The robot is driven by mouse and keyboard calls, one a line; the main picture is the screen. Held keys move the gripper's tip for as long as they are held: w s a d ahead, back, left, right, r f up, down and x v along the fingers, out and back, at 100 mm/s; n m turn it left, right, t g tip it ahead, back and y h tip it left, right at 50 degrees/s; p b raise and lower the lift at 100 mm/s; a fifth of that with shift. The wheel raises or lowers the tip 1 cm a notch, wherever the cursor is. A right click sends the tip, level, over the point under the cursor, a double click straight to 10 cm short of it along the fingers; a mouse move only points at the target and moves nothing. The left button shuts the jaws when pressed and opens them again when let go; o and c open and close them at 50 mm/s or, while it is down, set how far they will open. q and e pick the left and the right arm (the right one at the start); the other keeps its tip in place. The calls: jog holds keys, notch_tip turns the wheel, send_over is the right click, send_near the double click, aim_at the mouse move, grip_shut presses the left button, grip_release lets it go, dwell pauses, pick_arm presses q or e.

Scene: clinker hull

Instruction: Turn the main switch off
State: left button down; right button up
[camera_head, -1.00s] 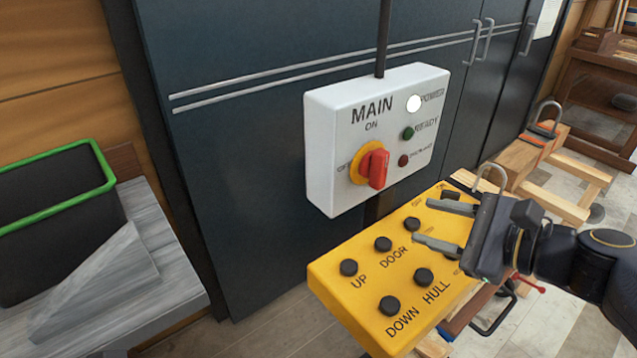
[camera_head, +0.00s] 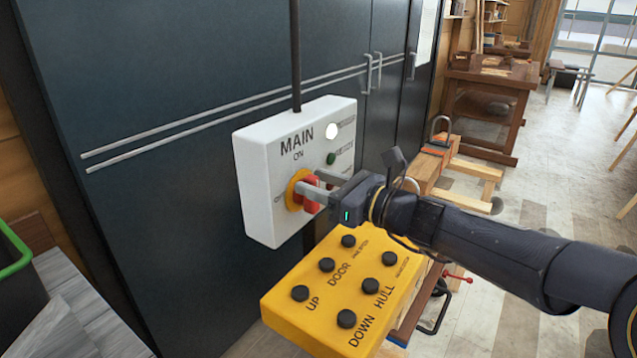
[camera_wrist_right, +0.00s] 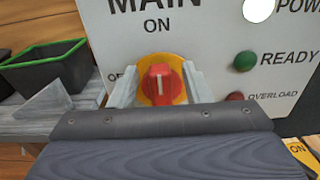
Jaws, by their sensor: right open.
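The main switch is a red rotary knob (camera_head: 311,192) on a yellow round plate (camera_head: 293,189), on the front of a white box (camera_head: 262,190) marked MAIN. In the right wrist view the knob (camera_wrist_right: 161,82) points up toward ON, and the plate shows around it. My right gripper (camera_head: 310,184) is open, with one finger on each side of the knob. In the right wrist view its fingers (camera_wrist_right: 160,86) stand left and right of the knob; whether they touch it I cannot tell. My left gripper is not in view.
A yellow control panel (camera_head: 330,318) with several black buttons sits below the white box. The white power lamp (camera_head: 331,131) is lit. A dark cabinet (camera_head: 190,60) stands behind. A grey bench (camera_head: 85,310) and a green-rimmed bin (camera_head: 15,270) are at the left.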

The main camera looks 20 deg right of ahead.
jog(key=shift+c, duration=0.3)
grip_shut()
jog(key=n+b, duration=0.4)
jog(key=b, duration=0.1)
jog(key=s+a+f+n+b, duration=0.1)
jog(key=n+b, duration=0.4)
jog(key=b, duration=0.1)
jog(key=a+f+n+b, duration=0.1)
jog(key=n+b, duration=0.4)
jog(key=b, duration=0.1)
jog(key=shift+s+a+f, duration=0.2)
jog(key=shift+a+f, duration=0.05)
jog(key=shift+f+n+b, duration=0.15)
jog(key=shift+n+b, duration=0.7)
jog(key=shift+n, duration=0.2)
jog(key=shift+f+n+b, duration=0.15)
jog(key=shift+n+b, duration=0.7)
jog(key=shift+n, duration=0.2)
jog(key=shift+o, duration=0.3)
grip_release()
